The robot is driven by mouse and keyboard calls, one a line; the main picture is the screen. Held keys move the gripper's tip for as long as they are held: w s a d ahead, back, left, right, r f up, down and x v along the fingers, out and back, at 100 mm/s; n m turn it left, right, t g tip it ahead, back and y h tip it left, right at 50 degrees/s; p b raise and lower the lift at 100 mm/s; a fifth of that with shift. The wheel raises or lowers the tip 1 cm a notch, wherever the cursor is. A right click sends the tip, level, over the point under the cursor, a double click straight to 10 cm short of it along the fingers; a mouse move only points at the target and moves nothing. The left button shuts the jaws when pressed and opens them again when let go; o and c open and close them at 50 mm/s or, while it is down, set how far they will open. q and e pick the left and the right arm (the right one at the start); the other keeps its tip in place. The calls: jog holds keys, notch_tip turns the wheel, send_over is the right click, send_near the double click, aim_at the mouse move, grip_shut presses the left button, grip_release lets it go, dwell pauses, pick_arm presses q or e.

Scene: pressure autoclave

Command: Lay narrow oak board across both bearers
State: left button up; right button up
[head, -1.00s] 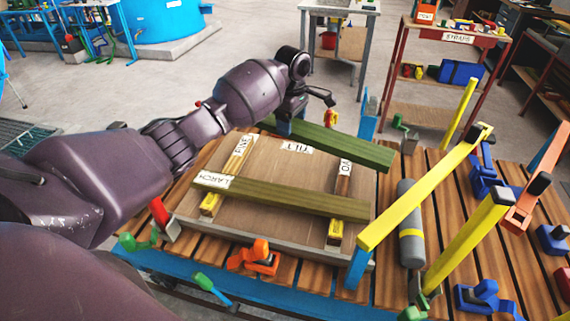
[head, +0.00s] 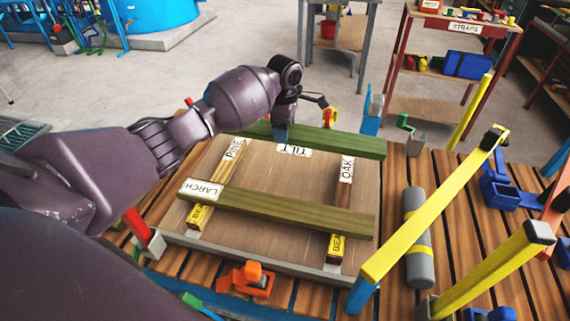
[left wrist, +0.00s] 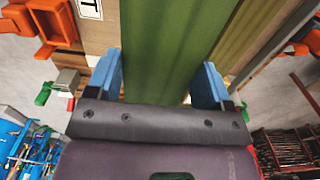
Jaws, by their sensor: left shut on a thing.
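My left gripper (head: 283,132) is shut on a green board (head: 335,142) at the back of the pallet-like tray. In the left wrist view its blue fingers (left wrist: 158,82) stand on either side of the green board (left wrist: 165,45). I see no name on this board, and cannot tell whether it touches the bearers. Two bearers with yellow ends, the left one (head: 197,216) and the right one (head: 336,246), run from front to back. Labels PINE and OAK show towards their far ends. The LARCH board (head: 285,212) lies across both near the front. My right gripper is not in view.
The tray (head: 265,180) has a TILT label at its back. Yellow bars (head: 435,210), a grey cylinder (head: 417,235) and blue clamps stand to the right. An orange clamp (head: 248,278) sits in front. Bare tray floor shows between the two green boards.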

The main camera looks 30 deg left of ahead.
pick_arm(q)
notch_tip(320, 180, down, 13)
jog(key=b, duration=0.3)
jog(key=shift+w+f+b, duration=0.1)
jog(key=shift+f+b, duration=0.1)
jog(key=shift+b, duration=0.1)
jog(key=shift+r, duration=0.15)
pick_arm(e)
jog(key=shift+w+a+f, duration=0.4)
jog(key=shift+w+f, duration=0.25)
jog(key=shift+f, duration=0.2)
pick_arm(q)
jog(key=shift+f, duration=0.2)
jog(key=o, duration=1.4)
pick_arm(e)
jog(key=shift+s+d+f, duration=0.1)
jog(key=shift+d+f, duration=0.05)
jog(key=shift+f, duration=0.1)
